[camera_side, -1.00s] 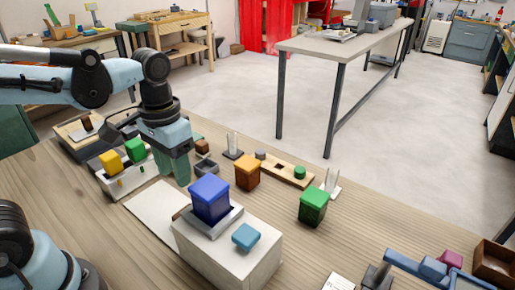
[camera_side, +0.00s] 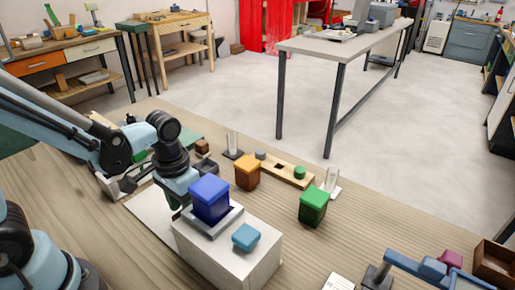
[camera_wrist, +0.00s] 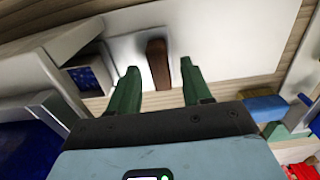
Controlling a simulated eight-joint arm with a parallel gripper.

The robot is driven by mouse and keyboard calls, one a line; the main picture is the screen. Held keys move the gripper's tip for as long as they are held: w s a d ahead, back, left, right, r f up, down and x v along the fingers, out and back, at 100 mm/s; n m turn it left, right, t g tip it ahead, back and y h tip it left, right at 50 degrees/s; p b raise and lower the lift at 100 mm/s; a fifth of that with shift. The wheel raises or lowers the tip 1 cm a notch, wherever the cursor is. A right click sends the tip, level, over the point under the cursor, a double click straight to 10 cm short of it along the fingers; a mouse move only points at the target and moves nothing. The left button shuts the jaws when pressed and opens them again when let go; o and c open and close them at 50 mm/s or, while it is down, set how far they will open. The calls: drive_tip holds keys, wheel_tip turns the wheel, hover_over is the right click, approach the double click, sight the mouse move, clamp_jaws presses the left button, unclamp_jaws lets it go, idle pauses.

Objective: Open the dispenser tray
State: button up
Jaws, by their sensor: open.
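The dispenser (camera_side: 225,258) is a pale box on the wooden table, with a blue lidded container (camera_side: 210,200) and a light-blue block (camera_side: 246,236) on top. My gripper (camera_side: 177,204) is at its left side in the side view, with the fingers partly hidden behind the container. In the wrist view the two green fingers of my gripper (camera_wrist: 158,68) are open. A brown handle-like piece (camera_wrist: 157,52) lies between the fingertips, with a gap on each side. Whether it is level with the fingers, and how it joins the tray, I cannot tell.
An orange container (camera_side: 247,173) and a green container (camera_side: 313,206) stand behind and right of the dispenser. A wooden holder (camera_side: 285,168) lies beyond. A white sheet (camera_side: 150,212) lies at the left. The table between dispenser and green container is clear.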

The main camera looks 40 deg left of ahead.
drive_tip(key=shift+f, duration=0.3)
clamp_jaws()
idle(0.3)
